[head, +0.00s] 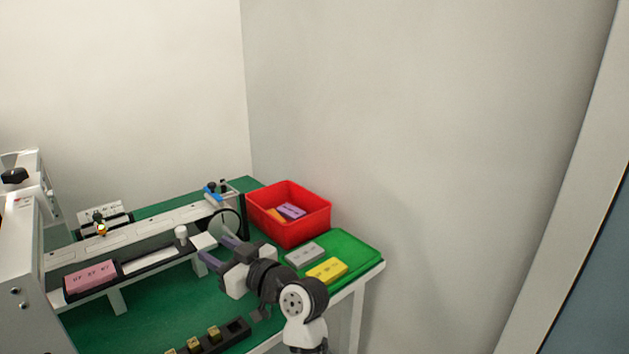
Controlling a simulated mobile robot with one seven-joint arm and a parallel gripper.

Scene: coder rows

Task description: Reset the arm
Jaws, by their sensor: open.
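My gripper (219,252) is open, with its two purplish fingers pointing left over the green table (165,304). Nothing shows between the fingers. My arm (278,285) reaches up from the bottom of the head view, bent low over the table's right part. The gripper is close to the end of the long conveyor-like machine (150,229); I cannot tell whether they touch.
A red bin (300,231) holds a purple and an orange block. A green tray (357,250) beside it holds a grey block (305,255) and a yellow block (327,271). A pink block (90,277) sits on the machine. A dark rack (238,328) stands in front. Walls close the back and right.

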